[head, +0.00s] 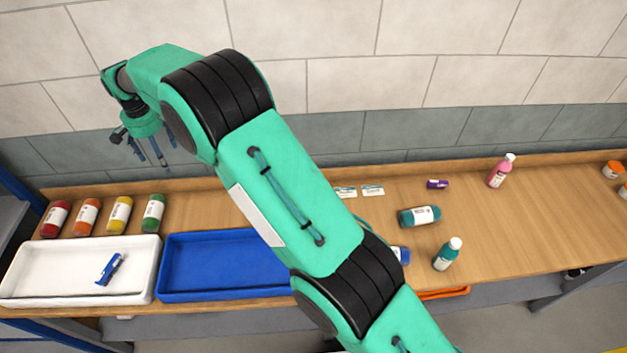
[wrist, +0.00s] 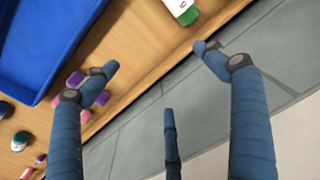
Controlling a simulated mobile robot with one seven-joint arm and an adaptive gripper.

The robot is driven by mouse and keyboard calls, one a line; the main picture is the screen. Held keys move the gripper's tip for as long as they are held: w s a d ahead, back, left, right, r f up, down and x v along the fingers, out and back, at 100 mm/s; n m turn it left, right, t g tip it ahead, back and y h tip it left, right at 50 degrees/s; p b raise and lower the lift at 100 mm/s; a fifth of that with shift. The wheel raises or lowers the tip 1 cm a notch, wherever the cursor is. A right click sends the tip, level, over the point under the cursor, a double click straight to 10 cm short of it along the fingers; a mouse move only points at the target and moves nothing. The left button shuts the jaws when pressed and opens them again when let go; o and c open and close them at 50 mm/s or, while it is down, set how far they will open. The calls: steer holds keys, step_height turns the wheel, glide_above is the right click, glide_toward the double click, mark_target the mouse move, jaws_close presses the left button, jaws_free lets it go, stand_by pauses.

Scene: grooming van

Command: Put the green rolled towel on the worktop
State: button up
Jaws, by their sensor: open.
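The green rolled towel (head: 153,212) has a white label and lies on the wooden worktop (head: 495,227). It is at the right end of a row of similar coloured rolls, behind the trays. In the wrist view a green and white piece at the top edge looks like the same towel (wrist: 184,9), cut off by the frame. My gripper (head: 143,152) hangs in the air near the wall, above and behind the towel. Its blue fingers (wrist: 155,58) are spread open with nothing between them.
A white tray (head: 18,272) holding a blue tool and a blue tray (head: 208,267) are in front. Bottles, including a pink one (head: 499,172), are on the right.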

steer(key=d+r+t, duration=0.1)
steer(key=d+r, duration=1.7)
steer(key=d, duration=0.2)
steer(key=s+d+r+t, duration=0.1)
steer(key=s+d+r, duration=0.4)
steer(key=d, duration=0.5)
steer(key=s+d+r, duration=0.5)
steer(key=d, duration=0.4)
steer(key=s+d+r+t, duration=0.2)
steer(key=s+d, duration=1.2)
steer(key=d, duration=0.1)
steer(key=s+d+f, duration=0.3)
steer(key=s+d, duration=0.1)
steer(key=s, duration=0.4)
steer(key=s+d+f+t, duration=0.1)
steer(key=s+d+f, duration=0.2)
steer(key=s, duration=0.6)
steer(key=shift+d+h, duration=0.3)
steer(key=shift+d, duration=0.7)
step_height(320, 180, down, 10)
steer(key=b, duration=1)
